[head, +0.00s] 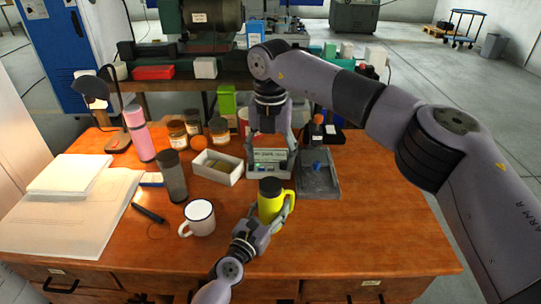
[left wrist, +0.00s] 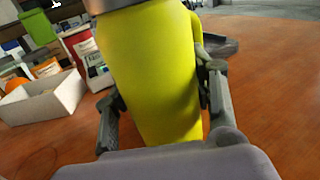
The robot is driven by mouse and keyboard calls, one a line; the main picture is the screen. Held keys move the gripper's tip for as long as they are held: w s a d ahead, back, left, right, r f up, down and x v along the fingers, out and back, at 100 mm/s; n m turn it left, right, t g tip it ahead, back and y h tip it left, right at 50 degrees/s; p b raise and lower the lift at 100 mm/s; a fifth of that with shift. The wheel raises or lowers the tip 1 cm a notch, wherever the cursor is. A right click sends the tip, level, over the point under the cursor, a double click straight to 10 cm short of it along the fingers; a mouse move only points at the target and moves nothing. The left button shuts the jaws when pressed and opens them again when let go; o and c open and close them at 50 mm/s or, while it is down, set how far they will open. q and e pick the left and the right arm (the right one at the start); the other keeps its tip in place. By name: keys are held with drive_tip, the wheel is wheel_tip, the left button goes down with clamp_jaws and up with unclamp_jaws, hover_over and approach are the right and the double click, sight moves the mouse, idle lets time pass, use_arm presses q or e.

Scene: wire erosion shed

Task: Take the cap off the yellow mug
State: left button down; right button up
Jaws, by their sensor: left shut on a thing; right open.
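The yellow mug (head: 271,207) stands upright near the front middle of the wooden table, with its dark cap (head: 270,187) on top. My left gripper (head: 277,214) is shut around the mug's body. In the left wrist view the yellow mug (left wrist: 152,75) fills the space between the fingers of the left gripper (left wrist: 160,105), and only the cap's lower edge shows at the top. My right gripper (head: 271,150) is open and points down behind the mug, apart from the cap.
A white enamel mug (head: 199,217) stands to the left of the yellow mug. A grey bottle (head: 172,176), a white box (head: 218,168) and a grey tray (head: 320,184) stand behind. The table's right side is clear.

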sight(271, 184)
drive_tip(key=m, duration=1.6)
drive_tip(key=shift+f, duration=4.05)
drive_tip(key=shift+c, duration=0.5)
